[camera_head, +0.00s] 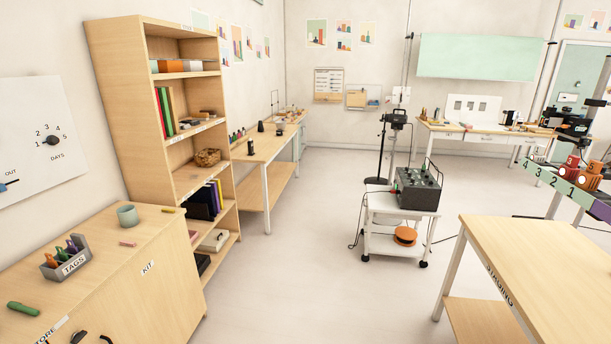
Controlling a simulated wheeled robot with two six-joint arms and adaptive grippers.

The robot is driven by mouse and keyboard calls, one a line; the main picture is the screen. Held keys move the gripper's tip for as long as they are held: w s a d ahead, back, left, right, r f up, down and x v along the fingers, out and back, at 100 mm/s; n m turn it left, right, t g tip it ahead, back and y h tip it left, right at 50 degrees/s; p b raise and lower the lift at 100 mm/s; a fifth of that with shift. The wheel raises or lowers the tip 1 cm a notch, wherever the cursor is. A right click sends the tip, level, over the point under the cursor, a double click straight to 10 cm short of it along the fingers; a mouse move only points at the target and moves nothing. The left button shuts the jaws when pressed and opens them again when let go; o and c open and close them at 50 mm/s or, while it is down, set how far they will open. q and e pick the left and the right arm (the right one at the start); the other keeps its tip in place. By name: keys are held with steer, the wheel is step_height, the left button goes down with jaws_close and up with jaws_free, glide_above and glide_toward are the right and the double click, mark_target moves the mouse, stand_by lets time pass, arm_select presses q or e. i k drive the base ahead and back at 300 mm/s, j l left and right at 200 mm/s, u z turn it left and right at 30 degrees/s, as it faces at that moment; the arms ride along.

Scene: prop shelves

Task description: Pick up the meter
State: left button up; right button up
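I cannot pick out a meter with certainty. A dark box with knobs (418,188) sits on top of a white wheeled cart (385,205) in the middle of the room; it is too small to tell whether it is a meter. Several small dark items (251,147) stand on the wooden bench along the left wall, also too small to identify. Neither of my grippers can be made out. Two dark curved shapes at the bottom left edge are cut off, and I cannot tell what they are.
A wooden cabinet (120,245) with a tag box (66,258) and cup (127,215) is at left, beside a tall shelf (118,90). A wooden table (545,260) is at right. Clear floor (300,270) lies between.

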mark_target(250, 143)
steer(key=i, duration=0.55)
steer(key=i+u, duration=0.15)
steer(key=i, duration=0.4)
steer(key=i+l, duration=0.15)
steer(key=i, duration=0.4)
steer(key=i+l+u, duration=0.15)
steer(key=i, duration=0.4)
steer(key=i+l, duration=0.1)
steer(key=i, duration=0.45)
steer(key=i+l+u, duration=0.1)
steer(key=i, duration=2.15)
